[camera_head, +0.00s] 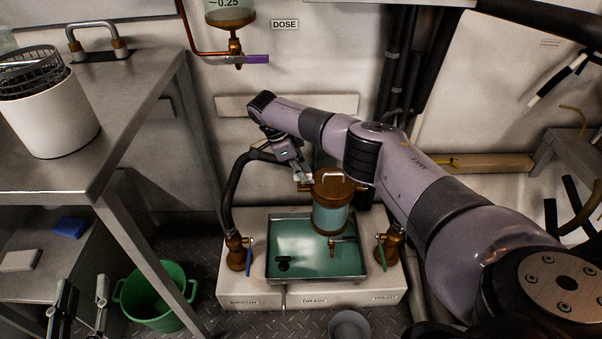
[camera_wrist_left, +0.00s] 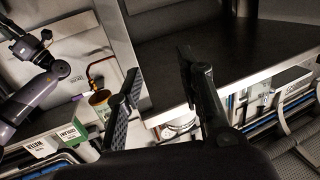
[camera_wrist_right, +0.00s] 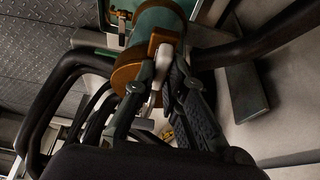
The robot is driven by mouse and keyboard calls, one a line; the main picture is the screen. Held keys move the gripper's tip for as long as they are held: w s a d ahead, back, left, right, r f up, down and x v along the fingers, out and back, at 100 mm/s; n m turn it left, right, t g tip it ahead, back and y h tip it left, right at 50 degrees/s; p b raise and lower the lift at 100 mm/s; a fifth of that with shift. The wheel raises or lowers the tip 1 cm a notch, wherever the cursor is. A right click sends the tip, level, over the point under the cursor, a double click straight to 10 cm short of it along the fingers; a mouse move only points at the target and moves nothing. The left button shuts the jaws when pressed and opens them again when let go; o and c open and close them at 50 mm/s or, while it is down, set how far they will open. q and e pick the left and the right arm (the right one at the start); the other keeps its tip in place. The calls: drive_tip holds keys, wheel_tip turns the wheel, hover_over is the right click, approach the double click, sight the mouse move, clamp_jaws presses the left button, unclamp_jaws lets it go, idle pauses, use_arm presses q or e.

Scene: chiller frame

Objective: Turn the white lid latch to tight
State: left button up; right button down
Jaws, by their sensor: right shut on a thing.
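A canister (camera_head: 330,219) with a brown lid (camera_head: 336,183) stands over the green tray. In the right wrist view the brown lid (camera_wrist_right: 128,76) fills the upper middle. The white lid latch (camera_wrist_right: 161,69) sits by an orange-brown bracket at the lid's edge. My right gripper (camera_head: 302,178) is at the left side of the lid, shut on the white latch. Its fingers (camera_wrist_right: 158,82) hide part of the latch, and I cannot read the latch's setting. My left gripper (camera_head: 82,280) is open and empty at the bottom left. Its spread fingers also show in the left wrist view (camera_wrist_left: 158,70).
The steel-rimmed tray (camera_head: 276,279) lies on a white base between two brass valves, with blue (camera_head: 249,253) and green (camera_head: 381,257) handles. A black hose curves up at the left. A steel table (camera_head: 130,85) and green bucket (camera_head: 150,310) stand left.

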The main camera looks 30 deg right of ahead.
use_arm(q)
drive_tip(key=shift+d+r, duration=0.1)
drive_tip(key=shift+r, duration=0.35)
use_arm(e)
drive_tip(key=c, duration=1.6)
unclamp_jaws()
drive_tip(key=shift+c, duration=0.2)
use_arm(q)
drive_tip(key=shift+f, duration=0.1)
use_arm(e)
drive_tip(key=v, duration=0.7)
drive_tip(key=shift+r, duration=0.25)
